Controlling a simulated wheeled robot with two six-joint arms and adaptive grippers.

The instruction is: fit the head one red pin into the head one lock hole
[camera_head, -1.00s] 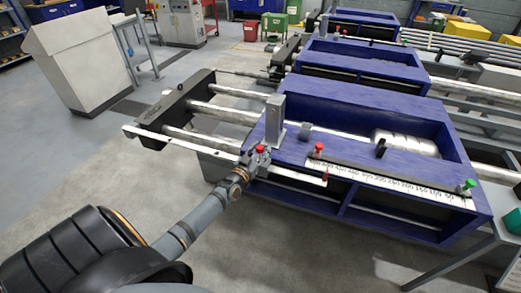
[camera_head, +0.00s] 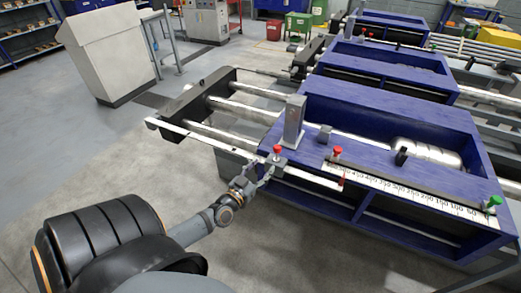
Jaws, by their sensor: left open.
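A red-topped pin (camera_head: 278,150) stands upright at the front left edge of the nearest blue machine, by the white rail (camera_head: 310,176). I cannot tell whether it is seated in a hole; the lock hole itself is not visible. My left gripper (camera_head: 260,172) is open, just below and left of the pin, with its fingers pointing toward it. It seems apart from the pin and holds nothing that I can see. Another red-topped knob (camera_head: 337,151) stands on the blue top by the end of the number scale. My right gripper is not in view.
The nearest blue machine (camera_head: 375,103) has a grey upright block (camera_head: 293,121), a black knob (camera_head: 401,156) and a green knob (camera_head: 493,201). Steel bars run left to a dark end bracket (camera_head: 196,95). Similar machines stand behind.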

